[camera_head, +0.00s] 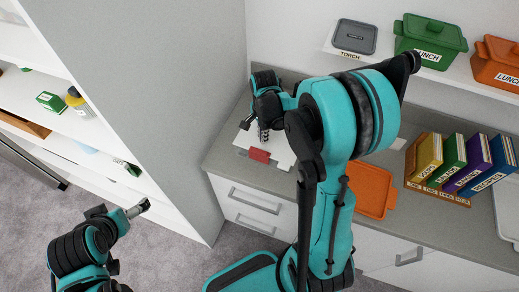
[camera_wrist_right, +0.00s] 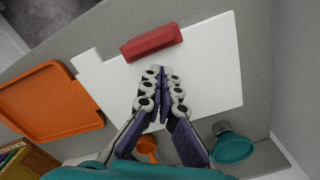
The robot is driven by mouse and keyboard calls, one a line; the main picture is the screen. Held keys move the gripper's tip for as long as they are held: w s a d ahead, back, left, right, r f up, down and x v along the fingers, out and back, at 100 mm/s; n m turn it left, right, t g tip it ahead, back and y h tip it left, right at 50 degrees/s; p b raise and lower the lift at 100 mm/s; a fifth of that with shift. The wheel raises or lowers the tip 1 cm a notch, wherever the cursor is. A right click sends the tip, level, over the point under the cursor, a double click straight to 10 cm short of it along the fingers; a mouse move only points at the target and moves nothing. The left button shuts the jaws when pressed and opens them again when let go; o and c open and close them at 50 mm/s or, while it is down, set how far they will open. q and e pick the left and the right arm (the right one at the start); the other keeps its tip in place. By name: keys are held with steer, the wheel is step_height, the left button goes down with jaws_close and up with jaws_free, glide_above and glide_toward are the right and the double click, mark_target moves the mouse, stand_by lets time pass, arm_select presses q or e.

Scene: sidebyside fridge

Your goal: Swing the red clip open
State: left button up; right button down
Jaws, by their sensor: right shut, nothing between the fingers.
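The red clip (camera_head: 260,155) is a small red bar at the near edge of a white board (camera_head: 277,164) on the grey counter. In the right wrist view the clip (camera_wrist_right: 151,43) lies along one long edge of the flat white board (camera_wrist_right: 215,70). My right gripper (camera_head: 263,138) is above the board, beside the clip. In the wrist view its fingertips (camera_wrist_right: 163,73) are together, with nothing between them, just short of the clip. I cannot tell whether they touch it. My left gripper (camera_head: 138,208) is low at the left, away from the counter; its fingers are unclear.
An orange lid or tray (camera_head: 370,190) lies on the counter right of the board. Beyond it stand labelled books (camera_head: 425,157) in a wooden holder. A shelf above holds a green lunch box (camera_head: 430,40) and a grey torch box (camera_head: 355,37). A tall grey panel (camera_head: 165,90) stands left.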

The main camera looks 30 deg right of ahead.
mark_target(263, 146)
steer(key=shift+f, duration=0.15)
stand_by(0.5)
steer(key=shift+f+b, duration=1.45)
steer(key=shift+r, duration=0.1)
steer(key=shift+s+a, duration=0.1)
